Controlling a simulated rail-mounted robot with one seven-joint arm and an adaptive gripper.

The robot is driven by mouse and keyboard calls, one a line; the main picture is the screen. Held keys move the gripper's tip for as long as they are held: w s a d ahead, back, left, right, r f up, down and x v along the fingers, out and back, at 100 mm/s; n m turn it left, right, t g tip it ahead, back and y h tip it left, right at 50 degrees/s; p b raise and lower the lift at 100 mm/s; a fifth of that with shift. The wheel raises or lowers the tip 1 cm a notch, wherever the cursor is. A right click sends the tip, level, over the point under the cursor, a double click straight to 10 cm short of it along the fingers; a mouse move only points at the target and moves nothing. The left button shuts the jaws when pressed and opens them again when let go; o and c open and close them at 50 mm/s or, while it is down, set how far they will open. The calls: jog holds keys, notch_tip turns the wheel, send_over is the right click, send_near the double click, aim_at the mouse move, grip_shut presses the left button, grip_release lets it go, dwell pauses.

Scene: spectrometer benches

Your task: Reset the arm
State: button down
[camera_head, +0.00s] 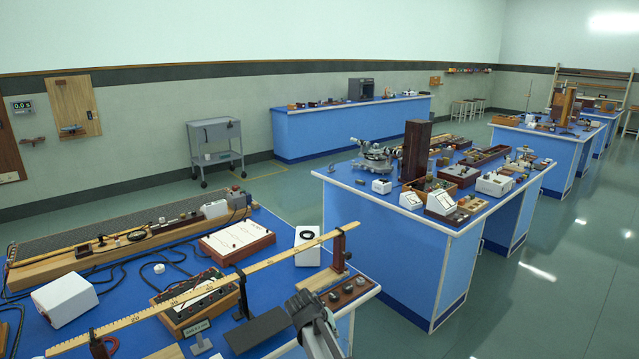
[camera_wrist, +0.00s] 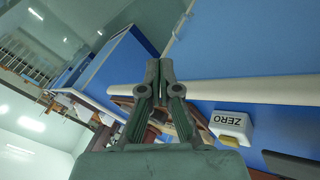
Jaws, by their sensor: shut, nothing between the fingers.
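My gripper (camera_head: 303,302) shows at the bottom of the head view, in front of the near blue bench. In the wrist view my gripper (camera_wrist: 158,65) has its two fingers together, with nothing held between them. The fingertips are over the side of a blue bench, close to its pale edge strip (camera_wrist: 260,91). The fingers hide part of what is behind them. Most of my arm is out of the head view.
A long yellow scale beam (camera_head: 215,284) crosses the near bench next to my gripper, on a wooden post (camera_head: 339,250). A white block marked ZERO (camera_wrist: 232,127) lies near the fingers. A second blue bench (camera_head: 395,252) holds instruments. Green floor (camera_head: 560,290) is clear at right.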

jog(key=s+d+f+g+y, duration=0.1)
jog(key=s+d+f, duration=0.35)
jog(key=s, duration=0.35)
jog(key=s+d+f+m+g+y, duration=0.1)
jog(key=s+d+f+g+y, duration=0.1)
jog(key=s+d+f, duration=0.45)
jog(key=s+d+f+g+y, duration=0.1)
jog(key=s+d+f, duration=0.15)
jog(key=s, duration=0.65)
jog(key=s+f+g, duration=0.3)
jog(key=s+f, duration=0.6)
jog(key=s, duration=0.5)
jog(key=s+f+g, duration=0.4)
jog(key=s+f, duration=0.5)
jog(key=s, duration=0.6)
jog(key=shift+f+y, duration=0.2)
jog(key=shift+y, duration=0.1)
